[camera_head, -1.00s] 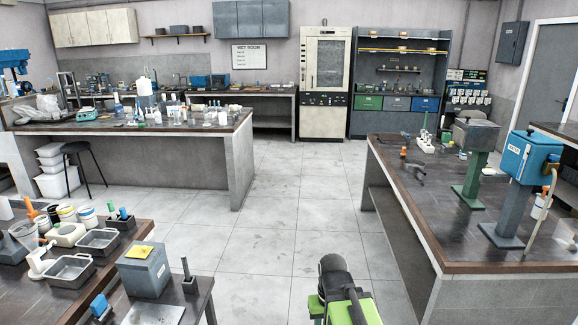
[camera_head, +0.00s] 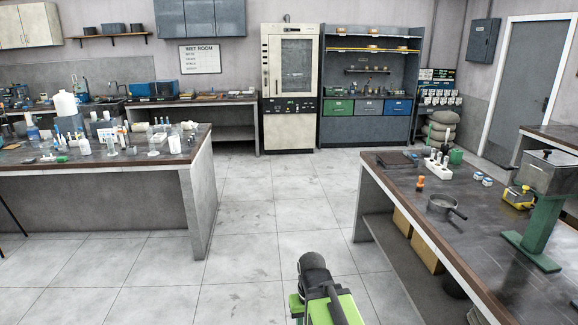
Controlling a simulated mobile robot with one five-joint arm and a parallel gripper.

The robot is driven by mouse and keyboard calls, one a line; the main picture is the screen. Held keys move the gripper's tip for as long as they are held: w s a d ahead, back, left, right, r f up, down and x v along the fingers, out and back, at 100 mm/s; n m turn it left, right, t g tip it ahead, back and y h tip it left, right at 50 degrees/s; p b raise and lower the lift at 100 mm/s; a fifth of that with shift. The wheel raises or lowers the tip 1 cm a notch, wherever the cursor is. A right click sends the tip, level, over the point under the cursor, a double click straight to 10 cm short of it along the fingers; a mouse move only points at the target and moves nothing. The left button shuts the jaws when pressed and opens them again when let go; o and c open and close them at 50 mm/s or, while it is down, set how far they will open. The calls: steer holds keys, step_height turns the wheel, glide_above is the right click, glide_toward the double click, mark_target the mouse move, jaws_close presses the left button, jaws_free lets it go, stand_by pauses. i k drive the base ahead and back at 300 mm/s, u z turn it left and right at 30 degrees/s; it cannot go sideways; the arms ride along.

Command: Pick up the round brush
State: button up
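I cannot pick out a round brush for certain in this view; the items on the benches are small at this distance. My arm (camera_head: 322,300), green and black, shows at the bottom centre over the open floor. I cannot make out gripper fingers or anything held. The right bench (camera_head: 470,250) carries a grey pan with a handle (camera_head: 443,204), a small orange item (camera_head: 420,184) and a white rack with bottles (camera_head: 436,166). The left bench (camera_head: 100,165) carries many bottles and small vessels.
Clear tiled floor (camera_head: 245,215) runs between the two benches to the back wall. A cream oven cabinet (camera_head: 291,85) and a dark shelf unit (camera_head: 355,75) with coloured drawers stand there. A green stand (camera_head: 538,235) rises at the right bench's near end.

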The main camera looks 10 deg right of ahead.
mark_target(420, 185)
steer(key=z, duration=0.65)
steer(key=i, duration=1)
steer(key=z, duration=0.55)
steer(key=i, duration=0.6)
steer(key=u, duration=0.15)
steer(key=k, duration=0.6)
steer(key=u, duration=0.55)
steer(key=i, duration=1.3)
steer(key=u, duration=0.45)
steer(key=i, duration=1.75)
steer(key=z, duration=0.6)
steer(key=k, duration=0.1)
steer(key=z, duration=0.05)
